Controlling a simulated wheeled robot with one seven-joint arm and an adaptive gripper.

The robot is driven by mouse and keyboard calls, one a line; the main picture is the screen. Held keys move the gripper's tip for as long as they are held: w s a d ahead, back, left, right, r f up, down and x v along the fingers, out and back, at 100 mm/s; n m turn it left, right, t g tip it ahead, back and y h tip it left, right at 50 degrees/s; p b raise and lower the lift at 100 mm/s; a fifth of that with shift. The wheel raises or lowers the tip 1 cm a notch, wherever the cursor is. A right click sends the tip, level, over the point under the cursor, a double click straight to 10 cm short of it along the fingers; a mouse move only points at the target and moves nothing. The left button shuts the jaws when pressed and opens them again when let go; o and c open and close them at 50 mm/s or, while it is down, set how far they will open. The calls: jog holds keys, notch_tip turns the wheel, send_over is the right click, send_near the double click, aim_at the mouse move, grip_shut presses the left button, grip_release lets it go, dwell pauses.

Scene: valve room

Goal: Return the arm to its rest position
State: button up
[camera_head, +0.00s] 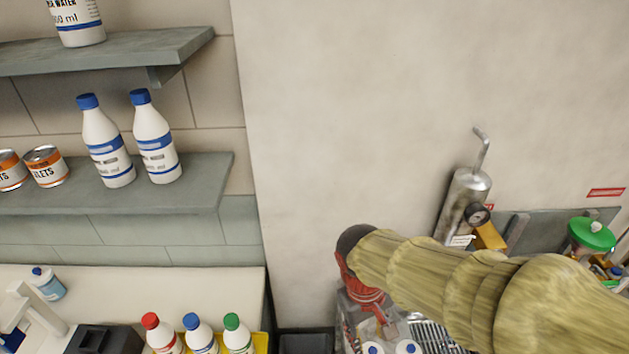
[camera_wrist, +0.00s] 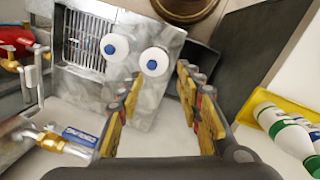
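My arm (camera_head: 470,285) reaches in from the lower right in the head view, in a yellowish ribbed cover. Its dark and red wrist end (camera_head: 360,275) hangs over a metal unit near the bottom middle. In the wrist view my gripper (camera_wrist: 160,88) shows two yellow-padded fingers standing apart with nothing between them. The fingers appear apart from the knobs. The fingers are hard to make out in the head view.
Shelves (camera_head: 120,190) with bottles and cans are at left. A yellow tray (camera_wrist: 292,106) holds bottles beside the unit. A steel cylinder with a gauge (camera_head: 464,205) and a green-lidded jar (camera_head: 591,235) stand behind my arm. Brass valve fittings (camera_wrist: 55,140) are at left in the wrist view.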

jog(key=s+d+r+m+t, duration=0.2)
jog(key=d+r+t, duration=0.1)
jog(key=r, duration=0.3)
jog(key=s+d+r+m+t+y, duration=0.1)
jog(key=s+d+r+m+t, duration=0.1)
jog(key=r, duration=0.4)
jog(key=s+d, duration=0.1)
jog(key=d, duration=0.1)
jog(key=shift+d+r+m+t+y, duration=0.25)
jog(key=shift+d+m+t+y, duration=0.05)
jog(key=shift+d+t, duration=0.1)
dwell(1.1)
